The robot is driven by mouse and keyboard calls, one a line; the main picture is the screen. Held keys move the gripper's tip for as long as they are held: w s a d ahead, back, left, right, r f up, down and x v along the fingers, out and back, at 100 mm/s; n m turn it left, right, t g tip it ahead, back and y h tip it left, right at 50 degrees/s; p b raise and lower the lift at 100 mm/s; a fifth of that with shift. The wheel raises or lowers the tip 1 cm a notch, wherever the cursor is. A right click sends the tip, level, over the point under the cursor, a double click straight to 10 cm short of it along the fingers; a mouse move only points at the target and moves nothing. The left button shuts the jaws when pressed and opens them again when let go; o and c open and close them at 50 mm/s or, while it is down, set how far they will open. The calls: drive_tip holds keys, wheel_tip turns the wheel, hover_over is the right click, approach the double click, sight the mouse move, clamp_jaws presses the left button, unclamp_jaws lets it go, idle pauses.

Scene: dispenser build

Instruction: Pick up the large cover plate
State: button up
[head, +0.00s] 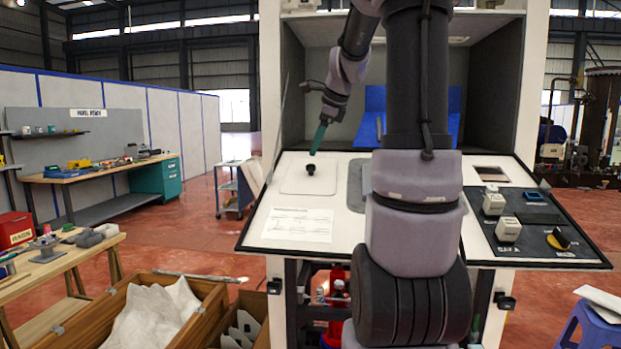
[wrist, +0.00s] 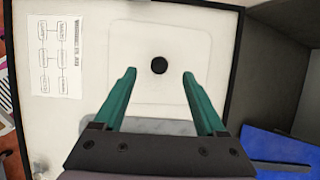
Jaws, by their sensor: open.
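The large cover plate (head: 296,181) is a white, rounded square panel with a black knob (head: 311,168) at its middle. It lies flat on the white work surface of the dispenser, left of my arm in the head view. In the wrist view the plate (wrist: 140,45) is at the upper middle, with its knob (wrist: 159,66) between and just beyond the two fingertips. My gripper (head: 317,152) has green fingers and comes down over the plate near the knob. In the wrist view my gripper (wrist: 158,75) is open and empty, with a finger on either side of the knob.
A printed sheet (head: 298,225) lies on the work surface near its front left. A grey panel (head: 357,182) is beside the plate. A blue part (head: 375,112) stands in the recess behind. White blocks (head: 494,203) sit on the dark right panel.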

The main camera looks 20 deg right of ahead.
sight(311, 166)
drive_tip(key=shift+s+d+x, duration=0.1)
drive_tip(key=shift+d+x, duration=0.05)
drive_tip(key=shift+x, duration=1.05)
drive_tip(key=shift+s+d+x, duration=0.1)
drive_tip(key=shift+d+x, duration=0.05)
drive_tip(key=shift+x, duration=1.05)
drive_tip(key=shift+s+d+x, duration=0.1)
drive_tip(key=shift+x, duration=1.05)
drive_tip(key=shift+w+f, duration=0.1)
drive_tip(key=shift+f, duration=0.05)
clamp_jaws()
